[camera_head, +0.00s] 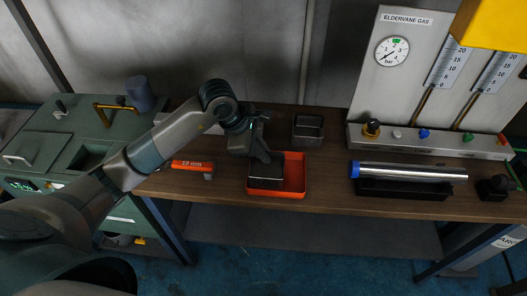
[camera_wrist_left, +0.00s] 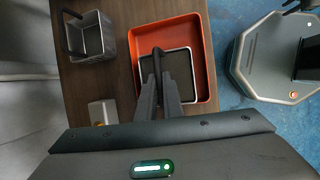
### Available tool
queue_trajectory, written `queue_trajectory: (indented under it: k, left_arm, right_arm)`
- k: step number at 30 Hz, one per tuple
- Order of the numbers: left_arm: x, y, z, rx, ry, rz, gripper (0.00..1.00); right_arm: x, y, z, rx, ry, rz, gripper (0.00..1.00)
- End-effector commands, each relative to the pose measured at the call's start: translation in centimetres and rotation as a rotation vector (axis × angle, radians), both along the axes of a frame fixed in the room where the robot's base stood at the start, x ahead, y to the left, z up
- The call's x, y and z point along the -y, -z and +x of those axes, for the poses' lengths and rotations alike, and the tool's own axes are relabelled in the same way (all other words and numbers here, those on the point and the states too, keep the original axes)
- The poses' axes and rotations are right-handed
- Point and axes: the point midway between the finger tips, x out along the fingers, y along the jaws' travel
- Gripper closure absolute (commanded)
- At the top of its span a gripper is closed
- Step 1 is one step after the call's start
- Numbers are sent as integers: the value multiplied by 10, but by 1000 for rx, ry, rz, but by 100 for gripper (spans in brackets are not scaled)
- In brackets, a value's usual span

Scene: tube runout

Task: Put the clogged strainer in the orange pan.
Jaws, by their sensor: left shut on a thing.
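The strainer (camera_head: 266,183) is a dark, square-framed piece with a dark mesh face. It is within the outline of the orange pan (camera_head: 296,190), towards its left side. In the left wrist view the strainer (camera_wrist_left: 181,65) shows a pale rim inside the red-orange walls of the pan (camera_wrist_left: 207,60). My left gripper (camera_head: 265,156) is above the pan, and its fingers (camera_wrist_left: 159,88) are shut on the strainer's dark upright handle. I cannot tell whether the strainer's underside touches the pan floor. My right gripper is not in view.
A grey open metal basket (camera_head: 308,130) stands behind the pan. An orange-handled tool (camera_head: 192,166) marked with a size lies to the left. A metal tube with a blue end (camera_head: 405,172) rests on a black cradle to the right, before the gas panel (camera_head: 390,85). Bare bench separates pan and cradle.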

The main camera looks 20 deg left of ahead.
Motion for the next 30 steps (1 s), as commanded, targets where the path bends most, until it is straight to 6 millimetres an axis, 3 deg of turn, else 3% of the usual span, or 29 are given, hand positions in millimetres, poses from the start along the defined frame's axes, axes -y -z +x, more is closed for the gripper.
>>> queue_trajectory:
  k: [5, 6, 8, 22, 30]
  left_arm:
    - [0, 2, 0, 1, 0, 0, 100]
    - [0, 2, 0, 0, 0, 0, 83]
    - [0, 1, 0, 0, 0, 0, 74]
    - [-1, -2, 0, 2, -1, 0, 74]
    - [-13, -32, -9, 5, 0, 2, 74]
  right_arm:
    - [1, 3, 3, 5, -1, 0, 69]
    - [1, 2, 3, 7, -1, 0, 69]
    - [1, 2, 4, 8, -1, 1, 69]
    - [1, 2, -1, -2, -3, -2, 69]
    - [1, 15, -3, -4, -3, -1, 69]
